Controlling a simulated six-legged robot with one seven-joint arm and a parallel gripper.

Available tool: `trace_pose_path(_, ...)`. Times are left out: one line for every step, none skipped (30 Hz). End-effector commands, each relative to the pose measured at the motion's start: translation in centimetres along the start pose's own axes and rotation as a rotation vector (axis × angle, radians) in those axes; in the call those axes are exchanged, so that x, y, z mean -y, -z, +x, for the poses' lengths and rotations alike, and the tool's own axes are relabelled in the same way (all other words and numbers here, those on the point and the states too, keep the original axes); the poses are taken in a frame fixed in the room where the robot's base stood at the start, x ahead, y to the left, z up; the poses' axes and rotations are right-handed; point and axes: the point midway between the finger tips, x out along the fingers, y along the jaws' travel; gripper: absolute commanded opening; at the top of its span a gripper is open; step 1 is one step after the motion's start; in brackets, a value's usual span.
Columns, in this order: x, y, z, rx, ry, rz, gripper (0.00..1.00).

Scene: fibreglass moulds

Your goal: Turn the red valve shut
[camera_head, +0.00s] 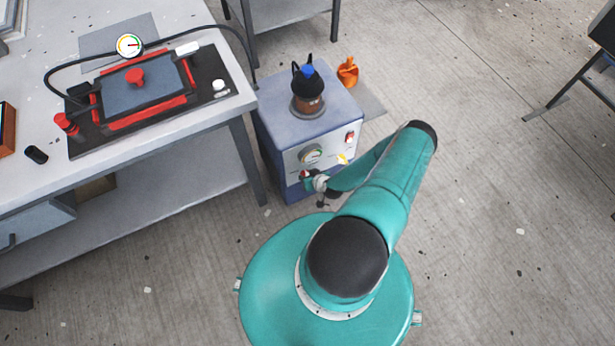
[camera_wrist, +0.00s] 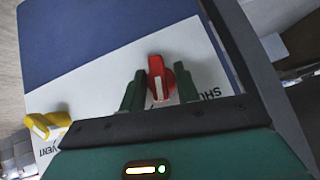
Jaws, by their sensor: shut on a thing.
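The red valve (camera_wrist: 160,80) is a small knob with a white stripe on a white panel marked SHUT, seen in the wrist view. In that view the white stripe points roughly along the picture's vertical. My gripper (camera_wrist: 160,92) has its two dark green fingers on either side of the red valve and is shut on it. In the head view my gripper (camera_head: 312,182) is at the lower left of the front of a blue-grey cabinet (camera_head: 275,130). My gripper largely hides the red valve there.
A yellow valve (camera_wrist: 46,122) sits on the same panel near VENT. The cabinet's front has a gauge (camera_head: 311,153) and a red switch (camera_head: 349,137). A workbench (camera_head: 200,143) with a mould (camera_head: 146,85) is on the left.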

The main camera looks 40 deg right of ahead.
Motion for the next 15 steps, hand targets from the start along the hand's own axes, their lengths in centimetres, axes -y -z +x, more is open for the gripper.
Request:
trace_pose_path(0.44, -0.11, 0.05, 0.005, -0.005, -0.016, 0.09)
trace_pose_path(0.42, -0.08, 0.04, 0.004, -0.012, -0.024, 0.09)
trace_pose_path(0.39, -0.09, 0.04, 0.005, -0.021, -0.031, 0.09)
trace_pose_path(0.33, -0.08, 0.01, 0.004, -0.026, -0.036, 0.09)
trace_pose_path(0.27, -0.08, -0.01, 0.004, -0.031, -0.039, 0.09)
trace_pose_path(0.23, -0.08, -0.02, 0.004, -0.036, -0.042, 0.09)
trace_pose_path(0.22, -0.08, -0.02, 0.004, -0.037, -0.043, 0.09)
trace_pose_path(0.21, -0.09, -0.03, 0.004, -0.038, -0.044, 0.09)
trace_pose_path(0.19, -0.09, -0.03, 0.004, -0.038, -0.044, 0.09)
trace_pose_path(0.19, -0.09, -0.03, 0.004, -0.038, -0.043, 0.09)
trace_pose_path(0.19, -0.09, -0.04, 0.004, -0.038, -0.043, 0.09)
trace_pose_path(0.18, -0.10, -0.04, 0.004, -0.038, -0.043, 0.09)
trace_pose_path(0.18, -0.10, -0.04, 0.004, -0.038, -0.043, 0.09)
trace_pose_path(0.18, -0.10, -0.04, 0.004, -0.038, -0.043, 0.09)
trace_pose_path(0.18, -0.10, -0.05, 0.004, -0.038, -0.043, 0.33)
